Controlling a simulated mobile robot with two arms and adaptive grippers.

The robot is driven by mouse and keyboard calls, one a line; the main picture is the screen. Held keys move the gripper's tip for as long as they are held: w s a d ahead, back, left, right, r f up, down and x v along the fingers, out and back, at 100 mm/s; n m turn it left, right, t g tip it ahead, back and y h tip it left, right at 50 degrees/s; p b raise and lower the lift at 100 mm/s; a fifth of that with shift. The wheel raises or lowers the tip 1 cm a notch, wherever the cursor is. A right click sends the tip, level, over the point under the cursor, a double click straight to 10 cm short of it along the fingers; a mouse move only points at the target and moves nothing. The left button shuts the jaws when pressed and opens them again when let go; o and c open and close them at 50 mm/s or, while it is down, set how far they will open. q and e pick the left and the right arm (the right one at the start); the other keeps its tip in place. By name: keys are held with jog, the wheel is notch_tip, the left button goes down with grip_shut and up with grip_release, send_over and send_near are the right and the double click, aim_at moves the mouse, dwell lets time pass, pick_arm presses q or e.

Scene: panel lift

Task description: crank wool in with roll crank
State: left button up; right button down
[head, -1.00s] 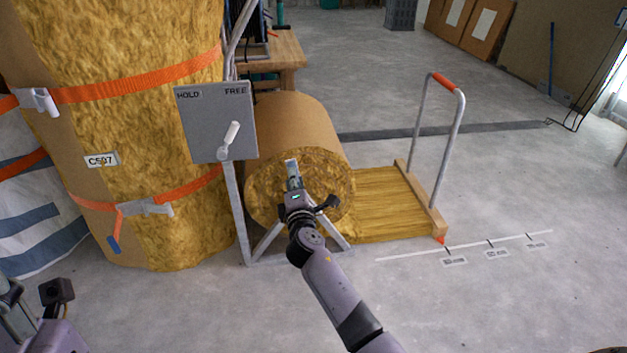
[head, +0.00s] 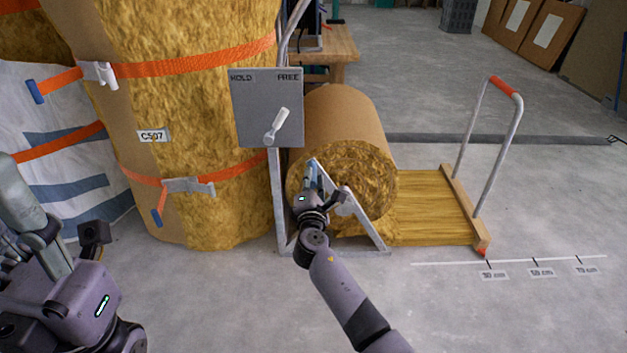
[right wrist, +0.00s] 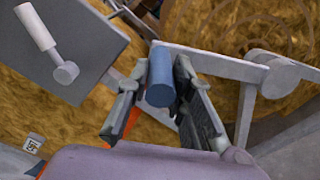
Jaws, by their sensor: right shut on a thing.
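The wool roll (head: 347,120) lies in a metal stand (head: 278,200), brown outside with yellow wool at its end. A yellow wool sheet (head: 430,205) extends right along the floor to a wooden bar (head: 463,205) with a red-gripped hoop. My right gripper (head: 313,172) is at the left part of the roll's end. In the right wrist view its fingers are shut on the blue crank handle (right wrist: 160,80); the grey crank arm (right wrist: 215,62) runs right to a round hub. A white lever (head: 278,125) leans toward FREE.
The grey HOLD/FREE box (head: 266,100) stands above and left of the roll. A tall strapped wool bale (head: 200,120) is close on the left. A marked scale line (head: 510,264) crosses the floor near the bar. Floor at front right is clear.

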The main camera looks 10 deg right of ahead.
jog(key=shift+a+r, duration=0.1)
jog(key=shift+a, duration=0.05)
jog(key=c, duration=1.4)
grip_release()
jog(key=v, duration=1.2)
